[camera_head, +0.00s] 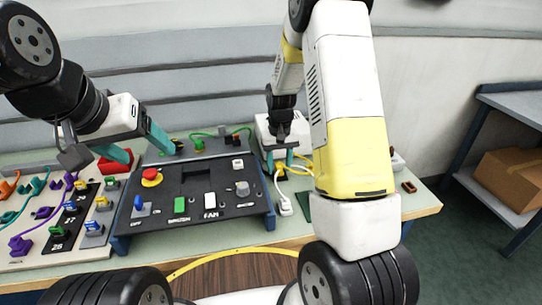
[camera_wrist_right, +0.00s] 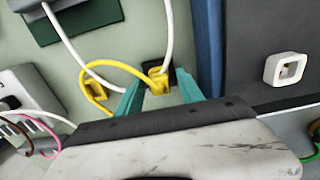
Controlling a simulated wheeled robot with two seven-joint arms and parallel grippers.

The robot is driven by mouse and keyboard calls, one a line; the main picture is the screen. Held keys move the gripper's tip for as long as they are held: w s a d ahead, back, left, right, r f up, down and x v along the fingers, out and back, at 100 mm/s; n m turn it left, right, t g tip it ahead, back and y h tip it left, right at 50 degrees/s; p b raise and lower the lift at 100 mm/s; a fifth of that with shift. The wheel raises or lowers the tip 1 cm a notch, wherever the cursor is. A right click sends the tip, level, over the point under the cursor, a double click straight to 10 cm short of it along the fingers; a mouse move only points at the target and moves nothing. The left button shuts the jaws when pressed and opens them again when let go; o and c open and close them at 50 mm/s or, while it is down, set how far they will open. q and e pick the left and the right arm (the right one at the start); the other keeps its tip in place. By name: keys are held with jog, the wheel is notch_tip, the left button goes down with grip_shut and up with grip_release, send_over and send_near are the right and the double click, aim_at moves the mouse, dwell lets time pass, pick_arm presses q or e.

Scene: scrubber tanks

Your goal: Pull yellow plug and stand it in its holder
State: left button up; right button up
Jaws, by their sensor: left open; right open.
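The yellow plug (camera_wrist_right: 158,82) is in the right wrist view, beside a small black piece on the bench, with a yellow cable looping away to the left. In the head view it is a small yellow patch (camera_head: 281,172) under my right gripper (camera_head: 280,163). In the wrist view my right gripper (camera_wrist_right: 160,90) is open, its teal fingertips on either side of the plug; I cannot tell whether they touch it. Another yellow piece (camera_wrist_right: 95,89) sits left of it, possibly the holder. My left gripper (camera_head: 139,149) is open and empty above the control panel's left side.
The dark control panel (camera_head: 245,208) with buttons and switches stands left of the plug. A white plug (camera_head: 286,207) with a white cable lies nearby. A dark green plate (camera_wrist_right: 78,20) lies on the bench. A board with coloured plugs (camera_head: 22,252) is far left.

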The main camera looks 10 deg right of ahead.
aim_at(279, 163)
jog(key=shift+c, duration=0.5)
dwell(0.5)
grip_shut()
dwell(1.2)
jog(key=o, duration=0.7)
grip_release()
jog(key=shift+r, duration=0.15)
notch_tip(279, 163, up, 7)
jog(key=shift+r, duration=0.25)
